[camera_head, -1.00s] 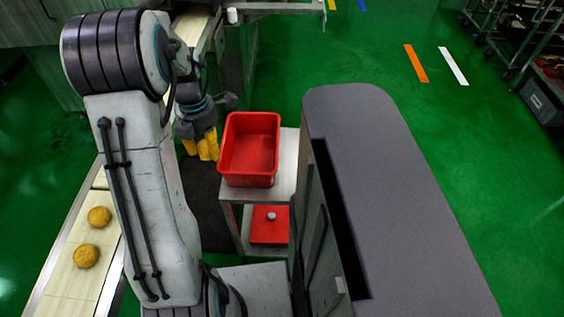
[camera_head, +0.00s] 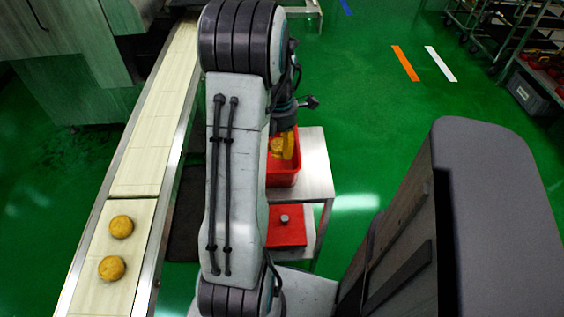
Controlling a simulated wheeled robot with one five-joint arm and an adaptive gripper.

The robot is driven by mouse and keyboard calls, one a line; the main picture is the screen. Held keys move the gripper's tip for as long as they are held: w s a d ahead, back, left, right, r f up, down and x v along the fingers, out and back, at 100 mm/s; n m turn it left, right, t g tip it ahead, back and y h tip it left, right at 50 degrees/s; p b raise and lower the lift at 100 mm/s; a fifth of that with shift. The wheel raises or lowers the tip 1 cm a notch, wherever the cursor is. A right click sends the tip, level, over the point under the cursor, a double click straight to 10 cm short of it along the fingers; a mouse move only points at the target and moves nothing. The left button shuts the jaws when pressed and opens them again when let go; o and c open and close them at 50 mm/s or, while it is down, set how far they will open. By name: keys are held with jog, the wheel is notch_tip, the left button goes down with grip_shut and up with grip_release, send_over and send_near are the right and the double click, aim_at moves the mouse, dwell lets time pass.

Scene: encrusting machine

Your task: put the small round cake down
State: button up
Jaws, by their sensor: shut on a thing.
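My gripper (camera_head: 283,146) has yellow fingers and is at the red bin (camera_head: 284,179) on the upper shelf of a metal cart. The fingers appear over the bin's opening; how deep they reach is unclear. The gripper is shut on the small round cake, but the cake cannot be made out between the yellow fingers. My own arm hides the left part of the bin. Two other round golden cakes, a farther one (camera_head: 121,226) and a nearer one (camera_head: 111,268), lie on the pale conveyor belt (camera_head: 150,150) at the left.
The metal cart (camera_head: 318,178) has a lower shelf with a red tray (camera_head: 279,232) holding a small grey item (camera_head: 284,219). A wheeled rack (camera_head: 520,45) and a grey crate (camera_head: 530,95) stand at the far right. Green floor is open right of the cart.

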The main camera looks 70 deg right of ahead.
aim_at(280, 168)
jog(key=shift+f+b, duration=0.7)
jog(key=shift+f, duration=4.05)
jog(key=shift+f, duration=0.15)
jog(key=o, duration=1.1)
notch_tip(280, 168, up, 12)
jog(key=shift+f+p, duration=0.2)
jog(key=shift+p, duration=0.75)
jog(key=shift+r, duration=0.4)
jog(key=shift+w, duration=0.1)
